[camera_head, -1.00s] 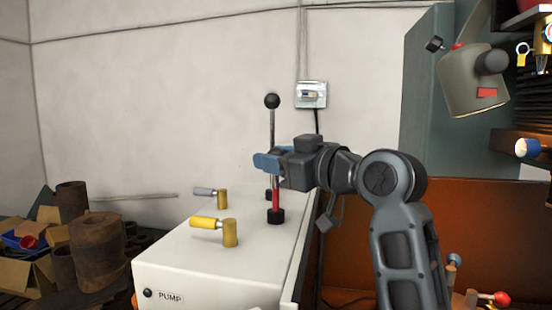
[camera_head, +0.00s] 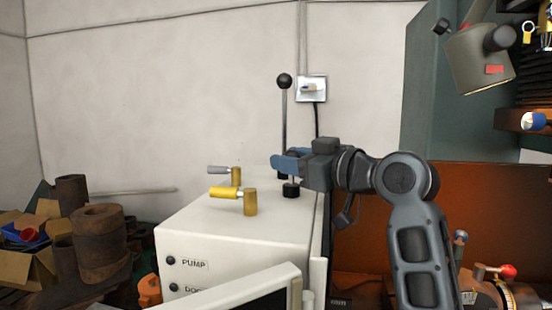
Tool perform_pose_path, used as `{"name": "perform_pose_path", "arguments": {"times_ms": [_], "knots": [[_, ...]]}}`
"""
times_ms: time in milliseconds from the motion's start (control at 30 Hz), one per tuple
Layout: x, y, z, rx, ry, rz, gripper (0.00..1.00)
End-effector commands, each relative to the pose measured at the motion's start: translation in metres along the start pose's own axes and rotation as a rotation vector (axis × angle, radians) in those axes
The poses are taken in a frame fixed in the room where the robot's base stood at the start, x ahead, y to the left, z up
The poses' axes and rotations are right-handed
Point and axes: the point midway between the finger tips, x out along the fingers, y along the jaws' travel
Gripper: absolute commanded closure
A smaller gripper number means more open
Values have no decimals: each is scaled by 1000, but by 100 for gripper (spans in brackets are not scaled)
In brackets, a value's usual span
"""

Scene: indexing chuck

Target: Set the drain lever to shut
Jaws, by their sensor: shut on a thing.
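My gripper (camera_head: 289,163), with blue fingers, is at the back right of the white cabinet top (camera_head: 200,228). It is shut around the short upright lever above a black base (camera_head: 291,190). The lever's red shaft is hidden behind the fingers. Behind it stands a tall thin lever with a black ball (camera_head: 284,80); its lower part is partly covered by my gripper. A yellow handle (camera_head: 225,193) and a grey handle (camera_head: 219,169) lie sideways on short yellow posts to the left. No drain label can be read.
The cabinet front has a PUMP label (camera_head: 194,264) and black knobs. A pale-framed panel (camera_head: 250,290) stands in front. Rusty pipe pieces (camera_head: 99,242) and boxes are at left. A wall socket (camera_head: 311,88) is behind. A lamp-like grey housing (camera_head: 477,62) hangs at upper right.

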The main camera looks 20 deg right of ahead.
Motion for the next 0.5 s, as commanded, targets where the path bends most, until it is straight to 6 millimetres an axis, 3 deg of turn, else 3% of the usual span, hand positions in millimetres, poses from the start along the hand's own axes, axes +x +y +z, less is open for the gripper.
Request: {"name": "perform_pose_path", "arguments": {"times_ms": [367,400,500], "knots": [[-3,7,10,3,-7,-4,100],[-3,6,10,3,-8,-4,60],[-3,6,10,3,-8,-5,50]]}}
